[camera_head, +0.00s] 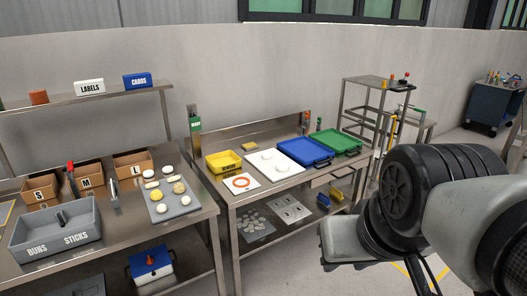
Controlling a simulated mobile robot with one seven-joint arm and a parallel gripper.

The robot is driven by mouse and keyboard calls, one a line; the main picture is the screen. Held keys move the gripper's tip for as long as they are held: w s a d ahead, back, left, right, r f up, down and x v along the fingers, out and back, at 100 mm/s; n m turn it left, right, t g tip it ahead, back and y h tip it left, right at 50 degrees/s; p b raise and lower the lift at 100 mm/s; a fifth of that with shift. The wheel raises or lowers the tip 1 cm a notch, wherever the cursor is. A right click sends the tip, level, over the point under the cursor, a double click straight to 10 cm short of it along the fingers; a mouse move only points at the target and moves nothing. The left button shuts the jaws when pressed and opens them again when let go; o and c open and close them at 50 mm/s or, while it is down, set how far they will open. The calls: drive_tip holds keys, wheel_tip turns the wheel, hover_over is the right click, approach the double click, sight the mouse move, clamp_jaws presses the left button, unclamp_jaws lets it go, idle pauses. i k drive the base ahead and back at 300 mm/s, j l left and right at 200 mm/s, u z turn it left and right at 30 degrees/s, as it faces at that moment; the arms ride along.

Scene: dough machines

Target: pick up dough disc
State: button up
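No single piece can be singled out for certain as the dough disc. Two pale, flattish round pieces lie on a white board (292,178) on the right table; the nearer one (282,168) is toward the front. Several pale and yellowish round pieces, one of them yellow (179,187), lie on a grey tray (172,213) on the left table. My arm fills the lower right. Thin dark parts that look like my gripper (428,276) show at the bottom edge, partly cut off, away from both tables. Whether it is open is not clear.
A yellow bin (223,161), a blue tray (304,152) and a green tray (338,143) stand beside the white board. The left table holds a grey bin marked BUNS and STICKS (57,231) and boxes marked S, M and L. A metal stand (375,85) is behind.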

sight(282, 167)
drive_tip(key=i+l+u, duration=0.1)
drive_tip(key=i, duration=0.4)
drive_tip(key=i+l, duration=0.2)
drive_tip(key=i, duration=0.25)
drive_tip(key=i+l+u, duration=0.15)
drive_tip(key=i, duration=0.3)
drive_tip(key=i+l+u, duration=0.1)
drive_tip(key=i+l, duration=0.15)
drive_tip(key=i, duration=0.25)
drive_tip(key=i+l, duration=0.3)
drive_tip(key=i, duration=0.15)
drive_tip(key=j+u, duration=0.05)
